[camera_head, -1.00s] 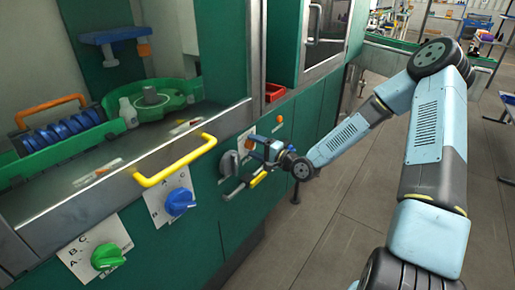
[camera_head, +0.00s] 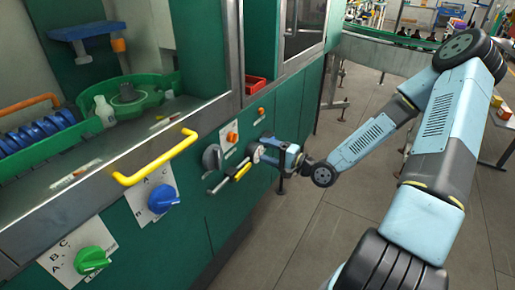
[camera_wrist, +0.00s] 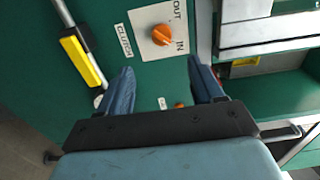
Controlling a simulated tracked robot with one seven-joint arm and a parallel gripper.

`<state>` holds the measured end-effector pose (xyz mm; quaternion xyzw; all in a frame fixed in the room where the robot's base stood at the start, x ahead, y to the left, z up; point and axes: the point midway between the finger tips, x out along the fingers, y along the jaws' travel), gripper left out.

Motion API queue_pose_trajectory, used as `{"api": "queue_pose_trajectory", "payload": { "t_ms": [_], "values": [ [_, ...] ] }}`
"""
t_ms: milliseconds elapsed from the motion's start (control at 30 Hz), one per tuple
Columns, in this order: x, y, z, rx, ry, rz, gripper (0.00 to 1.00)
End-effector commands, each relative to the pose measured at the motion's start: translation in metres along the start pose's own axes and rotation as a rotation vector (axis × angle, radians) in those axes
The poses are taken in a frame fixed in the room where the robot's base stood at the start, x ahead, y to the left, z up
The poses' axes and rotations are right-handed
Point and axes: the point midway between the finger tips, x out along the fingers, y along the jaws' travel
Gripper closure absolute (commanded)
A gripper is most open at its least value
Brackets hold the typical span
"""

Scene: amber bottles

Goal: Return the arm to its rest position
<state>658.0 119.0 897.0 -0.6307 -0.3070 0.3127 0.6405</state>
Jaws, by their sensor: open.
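My arm (camera_head: 365,140) is light blue and grey. It reaches from the right toward the green machine front, bent at the elbow. My gripper (camera_head: 262,150) is close to the panel, beside the yellow-sleeved clutch lever (camera_head: 240,172). In the wrist view my gripper (camera_wrist: 162,88) is open, with two blue fingers apart and nothing between them. The orange IN/OUT knob (camera_wrist: 163,36) is ahead of the fingers. The clutch lever (camera_wrist: 84,60) is left of them, apart from the left finger in the picture.
A yellow handle (camera_head: 156,160), a blue knob (camera_head: 163,199), a green knob (camera_head: 92,259) and a grey knob (camera_head: 211,157) project from the machine front. A red tray (camera_head: 256,84) sits on its ledge. Open floor (camera_head: 325,225) lies below my arm.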

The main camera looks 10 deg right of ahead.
Motion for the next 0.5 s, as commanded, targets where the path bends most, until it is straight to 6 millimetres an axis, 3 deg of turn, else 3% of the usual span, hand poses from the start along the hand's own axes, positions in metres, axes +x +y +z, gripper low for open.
{"api": "queue_pose_trajectory", "payload": {
  "t_ms": [200, 500],
  "values": [
    [-0.0124, 0.0003, 0.0004, 0.001, 0.0, 0.001, 0.34],
    [-0.0132, 0.0003, 0.0004, 0.001, 0.0, 0.001, 0.34]
  ]
}}
